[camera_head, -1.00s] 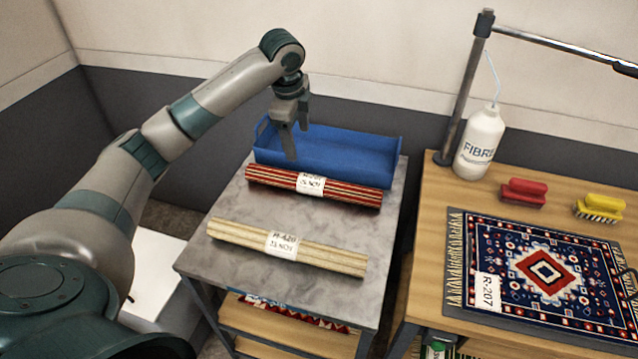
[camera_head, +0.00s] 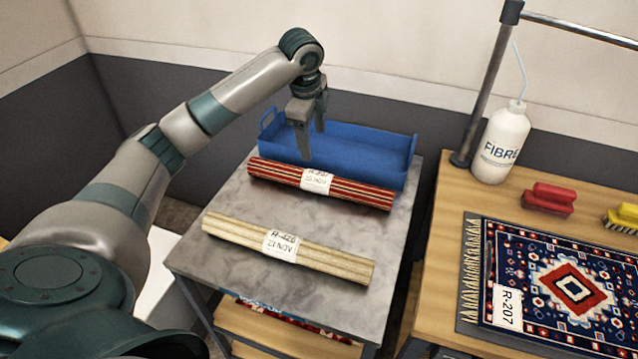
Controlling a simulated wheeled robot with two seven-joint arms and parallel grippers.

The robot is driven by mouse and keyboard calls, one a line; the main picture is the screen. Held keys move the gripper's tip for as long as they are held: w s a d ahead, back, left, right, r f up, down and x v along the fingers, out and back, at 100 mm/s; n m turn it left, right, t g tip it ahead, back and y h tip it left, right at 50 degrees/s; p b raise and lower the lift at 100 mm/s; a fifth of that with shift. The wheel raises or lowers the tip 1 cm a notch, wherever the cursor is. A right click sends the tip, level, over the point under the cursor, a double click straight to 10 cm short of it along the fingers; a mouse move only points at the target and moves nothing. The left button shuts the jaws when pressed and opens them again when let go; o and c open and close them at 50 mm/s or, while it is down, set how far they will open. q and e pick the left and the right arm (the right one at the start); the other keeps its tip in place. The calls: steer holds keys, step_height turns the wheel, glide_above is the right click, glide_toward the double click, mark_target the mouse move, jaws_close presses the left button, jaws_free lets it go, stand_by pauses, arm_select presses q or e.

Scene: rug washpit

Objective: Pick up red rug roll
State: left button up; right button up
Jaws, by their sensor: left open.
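The red rug roll (camera_head: 352,191) is red with cream stripes and has a white paper label around its middle. It lies on the grey tabletop (camera_head: 225,275) along the front of the blue tray. My left gripper (camera_head: 313,145) is open and empty, fingers pointing down. In the picture it is over the blue tray, just behind and above the red roll's label. It appears apart from the roll. My right gripper is not in view.
A cream rug roll (camera_head: 330,262) labelled R-420 lies in front of the red one. The blue tray (camera_head: 365,150) stands behind it. On the wooden table at right are a patterned rug (camera_head: 545,265), a white bottle (camera_head: 500,145), a red brush (camera_head: 548,197) and a yellow brush (camera_head: 622,215).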

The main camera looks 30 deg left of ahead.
arm_select(q)
steer(key=p, duration=0.2)
glide_toward(318, 176)
steer(key=x, duration=0.4)
steer(key=shift+d+f+p, duration=0.1)
steer(key=shift+p, duration=0.25)
steer(key=shift+w+f, duration=0.1)
steer(key=shift+f, duration=0.4)
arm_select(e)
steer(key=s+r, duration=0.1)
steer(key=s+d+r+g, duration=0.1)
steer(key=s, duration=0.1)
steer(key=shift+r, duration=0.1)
